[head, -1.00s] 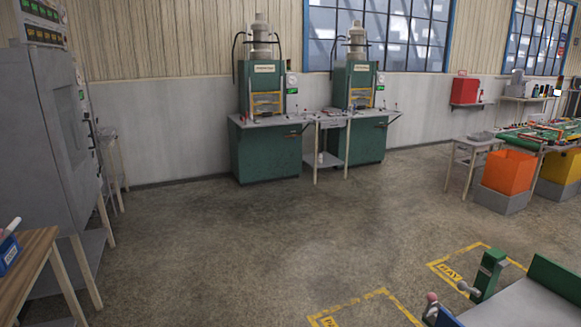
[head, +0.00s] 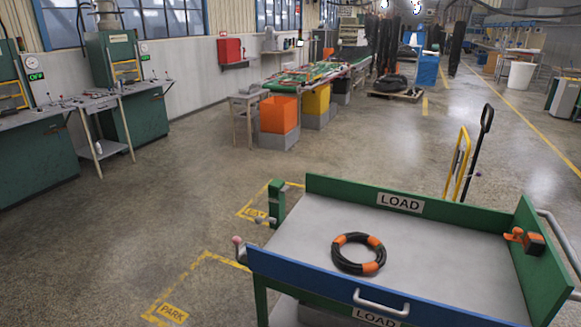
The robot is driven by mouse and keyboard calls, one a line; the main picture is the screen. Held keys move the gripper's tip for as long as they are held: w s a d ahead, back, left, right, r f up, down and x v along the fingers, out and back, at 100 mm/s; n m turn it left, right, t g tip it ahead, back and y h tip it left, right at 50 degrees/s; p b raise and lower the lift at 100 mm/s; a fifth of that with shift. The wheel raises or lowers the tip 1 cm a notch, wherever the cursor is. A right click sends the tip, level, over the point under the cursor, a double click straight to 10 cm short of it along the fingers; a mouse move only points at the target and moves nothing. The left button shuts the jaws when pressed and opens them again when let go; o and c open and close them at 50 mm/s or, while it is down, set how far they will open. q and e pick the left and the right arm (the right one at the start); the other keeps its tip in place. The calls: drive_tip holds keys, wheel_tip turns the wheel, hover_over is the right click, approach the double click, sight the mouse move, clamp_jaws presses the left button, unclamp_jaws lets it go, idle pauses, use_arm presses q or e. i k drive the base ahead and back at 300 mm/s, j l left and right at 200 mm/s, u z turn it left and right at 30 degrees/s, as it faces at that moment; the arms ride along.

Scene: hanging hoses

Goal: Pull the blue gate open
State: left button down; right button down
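The blue gate (head: 312,279) is a long blue panel along the near side of a green-sided cart. It stands upright and looks closed, with a pale bar handle (head: 381,304) on its outer face near the bottom of the view. A pink-tipped lever (head: 238,241) sits by the gate's left end. The cart's grey bed (head: 440,258) holds a coiled black hose (head: 341,257) with orange bands. Neither of my grippers is in view.
An orange clamp-like device (head: 525,241) is on the cart's right wall. A yellow and black hand truck (head: 463,165) stands behind the cart. Orange (head: 279,114) and yellow (head: 316,100) bins stand farther back. The floor left of the cart is clear, with yellow markings.

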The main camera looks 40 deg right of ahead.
sight(414, 310)
drive_tip(key=z, duration=2.05)
